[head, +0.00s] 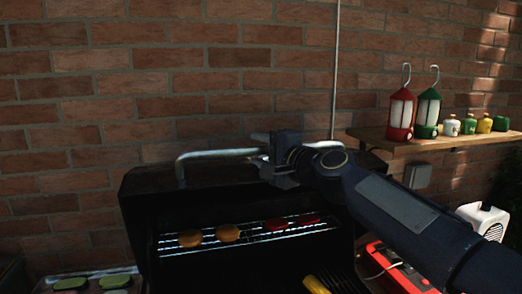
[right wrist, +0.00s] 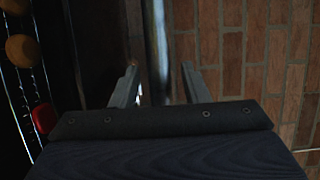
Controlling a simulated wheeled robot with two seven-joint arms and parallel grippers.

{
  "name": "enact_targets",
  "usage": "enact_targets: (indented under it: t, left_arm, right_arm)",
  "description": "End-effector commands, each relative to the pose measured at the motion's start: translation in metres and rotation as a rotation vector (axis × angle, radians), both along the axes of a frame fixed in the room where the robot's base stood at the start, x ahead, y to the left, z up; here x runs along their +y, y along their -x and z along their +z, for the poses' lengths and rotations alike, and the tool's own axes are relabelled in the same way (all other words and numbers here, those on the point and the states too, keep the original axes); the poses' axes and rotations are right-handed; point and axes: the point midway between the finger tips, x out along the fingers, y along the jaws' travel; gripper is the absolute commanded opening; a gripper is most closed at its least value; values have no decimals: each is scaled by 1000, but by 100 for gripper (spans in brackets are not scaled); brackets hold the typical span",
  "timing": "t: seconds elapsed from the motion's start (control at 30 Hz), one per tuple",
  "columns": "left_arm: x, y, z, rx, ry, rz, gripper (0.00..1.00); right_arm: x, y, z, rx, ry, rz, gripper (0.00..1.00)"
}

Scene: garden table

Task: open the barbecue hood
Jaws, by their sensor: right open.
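The barbecue hood (head: 140,189) is dark and stands raised, with the inside of the grill showing below it. Its pale metal handle (head: 215,153) runs along the top edge; it also shows in the right wrist view (right wrist: 156,45) as a bar. My right gripper (head: 272,163) is at the middle of the handle. In the right wrist view its two fingers (right wrist: 160,80) are apart, one on each side of the bar, with gaps visible. My right arm hides part of the hood's right side. My left gripper is not in view.
A wire rack (head: 250,236) inside the grill carries orange and red round food pieces. A wooden shelf (head: 430,144) with a red lantern (head: 400,115) and a green lantern (head: 428,112) is at the right. A brick wall (head: 120,90) stands close behind the hood.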

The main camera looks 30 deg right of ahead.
Motion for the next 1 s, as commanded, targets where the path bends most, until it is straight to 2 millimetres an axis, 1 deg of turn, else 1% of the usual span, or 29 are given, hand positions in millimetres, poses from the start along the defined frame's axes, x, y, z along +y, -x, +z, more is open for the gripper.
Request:
enact_targets:
  t: [0.1,0.13,0.43,0.63,0.73,0.87,1.0]
  left_arm:
    - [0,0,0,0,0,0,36]
    - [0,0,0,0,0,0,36]
    - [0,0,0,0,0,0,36]
    - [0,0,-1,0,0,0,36]
    - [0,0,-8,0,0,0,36]
    - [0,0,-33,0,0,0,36]
    - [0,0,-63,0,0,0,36]
  right_arm:
    - [0,0,0,0,1,0,41]
    - [0,0,0,0,1,0,39]
    - [0,1,0,0,1,1,0]
    - [0,1,0,0,1,1,0]
    - [1,3,-4,-8,4,1,0]
    - [4,15,-14,-42,13,2,0]
    - [9,33,-21,-93,26,3,0]
